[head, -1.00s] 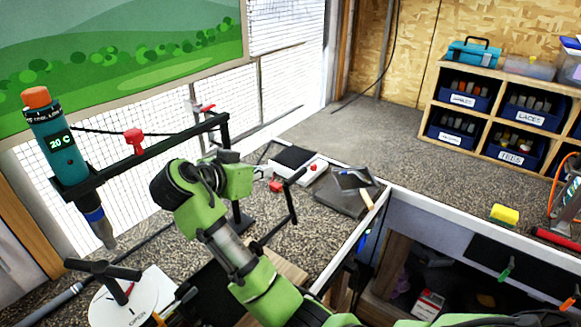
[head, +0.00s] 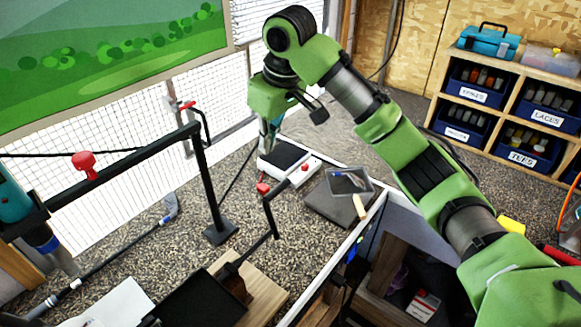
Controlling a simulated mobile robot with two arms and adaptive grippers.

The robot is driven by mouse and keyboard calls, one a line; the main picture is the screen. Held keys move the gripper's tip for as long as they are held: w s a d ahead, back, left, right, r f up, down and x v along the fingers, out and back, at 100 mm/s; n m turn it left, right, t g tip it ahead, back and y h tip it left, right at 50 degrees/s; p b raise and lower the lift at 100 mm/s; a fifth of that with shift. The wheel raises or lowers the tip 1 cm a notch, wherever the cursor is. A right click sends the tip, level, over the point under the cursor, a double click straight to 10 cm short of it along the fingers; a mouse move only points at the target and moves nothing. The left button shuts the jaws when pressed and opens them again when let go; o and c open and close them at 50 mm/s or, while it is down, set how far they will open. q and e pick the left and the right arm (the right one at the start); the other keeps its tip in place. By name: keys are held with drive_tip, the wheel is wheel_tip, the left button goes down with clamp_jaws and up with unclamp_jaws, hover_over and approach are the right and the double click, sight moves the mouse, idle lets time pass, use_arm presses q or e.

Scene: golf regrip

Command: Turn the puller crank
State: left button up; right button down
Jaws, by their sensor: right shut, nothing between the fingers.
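A black crank (head: 269,215) with a red knob stands above the wooden base (head: 262,284) at the lower middle; I take it for the puller crank. My right gripper (head: 269,140) points down behind the crank, near the white and black device, apart from the crank. It is shut and empty; its fingertips are small and partly hard to make out. My left gripper is not in view.
A white device with a black top (head: 285,160) and a dark tray (head: 350,182) lie on the speckled bench (head: 175,250). A golf club (head: 110,262) lies at the left. A shelf with blue bins (head: 480,88) stands at the right. My right arm spans the middle right.

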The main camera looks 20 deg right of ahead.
wheel_tip(320, 180, down, 9)
drive_tip(key=s+p, duration=0.2)
drive_tip(key=p, duration=0.4)
drive_tip(key=shift+d+r, duration=0.15)
drive_tip(key=shift+d, duration=0.2)
drive_tip(key=shift+w+a, duration=0.1)
